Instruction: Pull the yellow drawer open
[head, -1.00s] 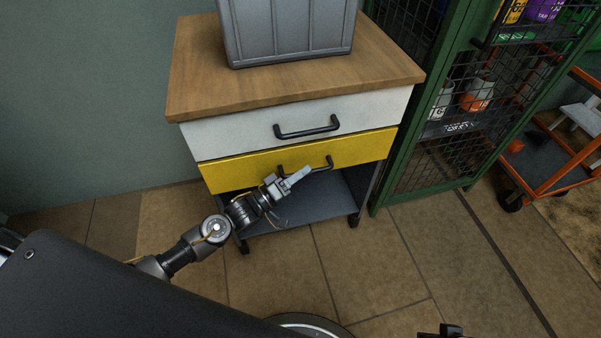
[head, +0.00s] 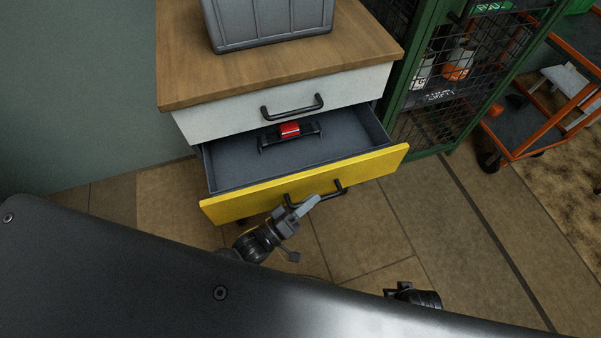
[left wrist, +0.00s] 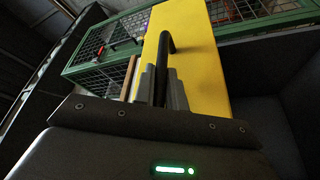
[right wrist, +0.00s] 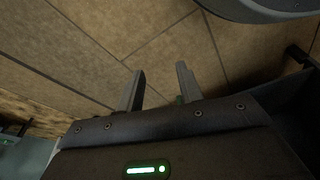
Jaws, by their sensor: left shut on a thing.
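The yellow drawer (head: 305,184) stands well out from the cabinet in the head view, with its grey inside showing. Its black handle (head: 334,189) runs along the yellow front. My left gripper (head: 308,205) is shut on this handle. In the left wrist view, the fingers (left wrist: 161,88) close around the handle (left wrist: 166,50) against the yellow front (left wrist: 195,60). My right gripper (right wrist: 158,90) has its fingers apart, with nothing between them and the tiled floor behind. Part of the handle is hidden behind my left gripper.
A black item with a red part (head: 290,131) lies in the drawer. The white drawer (head: 235,119) above is closed. A grey bin (head: 270,25) stands on the wooden top (head: 185,80). A green mesh cage (head: 425,130) stands close at the right, with an orange cart (head: 540,145) beyond.

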